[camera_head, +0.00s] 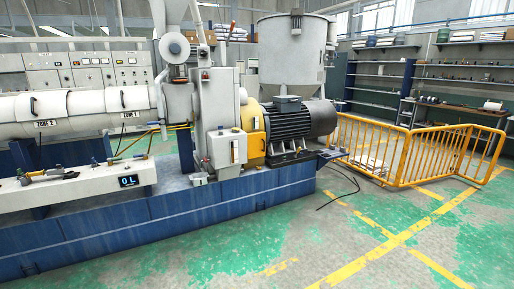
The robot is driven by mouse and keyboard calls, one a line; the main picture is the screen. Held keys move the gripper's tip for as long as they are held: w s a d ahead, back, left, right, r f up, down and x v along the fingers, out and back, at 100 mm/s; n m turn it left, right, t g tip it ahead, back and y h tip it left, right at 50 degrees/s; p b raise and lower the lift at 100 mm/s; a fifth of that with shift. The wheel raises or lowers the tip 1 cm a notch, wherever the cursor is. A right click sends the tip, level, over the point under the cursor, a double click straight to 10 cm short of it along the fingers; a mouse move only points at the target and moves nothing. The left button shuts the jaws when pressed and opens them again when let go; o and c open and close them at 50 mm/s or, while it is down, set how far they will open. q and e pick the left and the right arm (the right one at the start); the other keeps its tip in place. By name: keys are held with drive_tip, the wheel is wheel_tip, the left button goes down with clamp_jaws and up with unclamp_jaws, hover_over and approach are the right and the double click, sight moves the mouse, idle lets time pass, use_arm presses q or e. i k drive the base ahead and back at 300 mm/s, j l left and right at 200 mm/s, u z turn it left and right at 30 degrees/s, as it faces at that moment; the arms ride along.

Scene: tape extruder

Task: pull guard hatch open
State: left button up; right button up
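A yellow guard (253,128) sits between the pale gearbox housing (216,108) and the dark motor (290,120) on the blue machine base. It appears closed, with a small dark handle-like part on its face. A pale box (227,148) with a dark upright handle is on the front of the housing, left of the guard. I cannot tell for certain which of these is the guard hatch. Neither of my grippers is in view.
The blue base (180,212) runs along the left and middle. A white bench with a display (127,181) stands out at left. A yellow railing (415,150) is at right, with a dark cable (340,195) on the floor before it. The front-right floor is clear.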

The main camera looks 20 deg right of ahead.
sight(256, 143)
drive_tip(key=i+l+z, duration=0.4)
drive_tip(key=i+z, duration=0.15)
drive_tip(key=i, duration=0.25)
drive_tip(key=i+l+z, duration=0.1)
drive_tip(key=i+z, duration=0.2)
drive_tip(key=i, duration=0.15)
